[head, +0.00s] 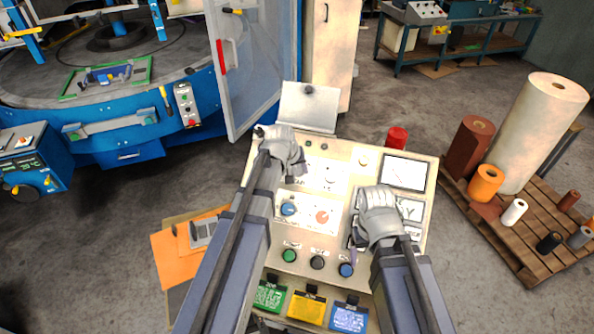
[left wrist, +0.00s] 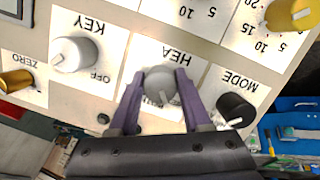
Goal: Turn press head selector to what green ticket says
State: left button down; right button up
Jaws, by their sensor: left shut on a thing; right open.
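The press head selector (left wrist: 160,88) is a round grey knob with its label partly hidden, in the middle of the left wrist view. My left gripper (left wrist: 158,90) has its purple fingers closed on both sides of this knob. In the head view my left gripper (head: 296,172) is at the panel's upper left and hides the knob. The green ticket (head: 270,297) lies at the panel's front left; its writing is too small to read. My right gripper (head: 354,252) is open over the panel's right side, and I see nothing in it.
A white KEY knob (left wrist: 75,52) and a black MODE knob (left wrist: 235,108) flank the selector closely. A yellow ticket (head: 307,307) and a blue ticket (head: 348,318) sit beside the green one. A red dome (head: 397,138) stands at the panel's back right.

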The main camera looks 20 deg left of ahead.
pick_arm(q)
jog(key=shift+n, duration=0.5)
jog(key=shift+c, duration=1.8)
grip_release()
jog(key=p+v, duration=0.7)
jog(key=shift+s+r, duration=0.25)
jog(key=shift+r, duration=0.1)
jog(key=shift+a, duration=0.1)
jog(key=shift+s+f, duration=0.1)
jog(key=shift+f, duration=0.05)
